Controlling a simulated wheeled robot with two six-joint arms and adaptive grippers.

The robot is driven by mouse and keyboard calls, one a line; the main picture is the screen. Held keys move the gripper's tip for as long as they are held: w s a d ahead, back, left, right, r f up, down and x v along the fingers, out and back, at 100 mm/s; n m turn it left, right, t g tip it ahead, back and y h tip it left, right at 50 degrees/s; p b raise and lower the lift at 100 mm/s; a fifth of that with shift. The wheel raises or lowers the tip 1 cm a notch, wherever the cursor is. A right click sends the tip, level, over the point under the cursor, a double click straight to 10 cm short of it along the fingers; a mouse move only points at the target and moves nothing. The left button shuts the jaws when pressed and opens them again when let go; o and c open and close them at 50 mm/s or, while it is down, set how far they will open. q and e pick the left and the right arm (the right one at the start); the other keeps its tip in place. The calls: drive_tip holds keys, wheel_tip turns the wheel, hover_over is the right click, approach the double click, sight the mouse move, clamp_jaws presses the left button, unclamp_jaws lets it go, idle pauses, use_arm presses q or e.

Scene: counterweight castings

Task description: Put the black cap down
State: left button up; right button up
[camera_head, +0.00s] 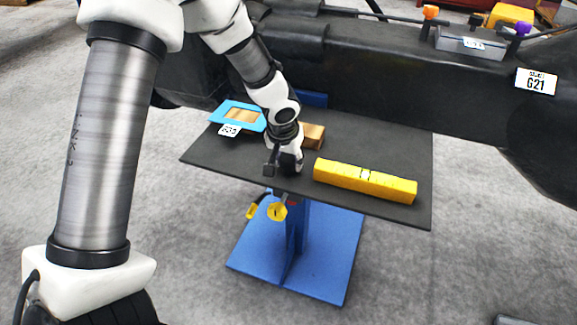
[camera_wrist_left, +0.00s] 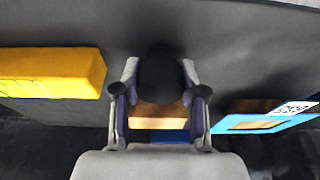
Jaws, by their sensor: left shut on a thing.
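My left gripper (camera_head: 285,163) is over the dark table top (camera_head: 220,158), between the blue frame and the yellow bar. In the left wrist view, my left gripper (camera_wrist_left: 160,78) is shut on the black cap (camera_wrist_left: 162,72), a dark rounded piece between its two fingers. In the head view the cap is hard to tell apart from the dark gripper parts. I cannot tell whether the cap touches the table. My right gripper is not in view.
A yellow bar (camera_head: 365,181) lies right of the gripper. A wooden block (camera_head: 314,136) lies just behind it. A blue frame (camera_head: 250,106) with a wooden inset is at the left. A dark beam labelled G21 (camera_head: 400,62) runs behind.

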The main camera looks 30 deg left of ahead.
use_arm(q)
drive_tip(key=shift+w, duration=0.1)
drive_tip(key=shift+f, duration=0.15)
drive_tip(key=o, duration=1.1)
drive_tip(key=shift+r+p, duration=0.3)
drive_tip(key=shift+r, duration=0.2)
drive_tip(key=p+v, duration=0.1)
drive_tip(key=v, duration=1)
drive_tip(key=shift+s+r, duration=0.2)
drive_tip(key=shift+s, duration=0.05)
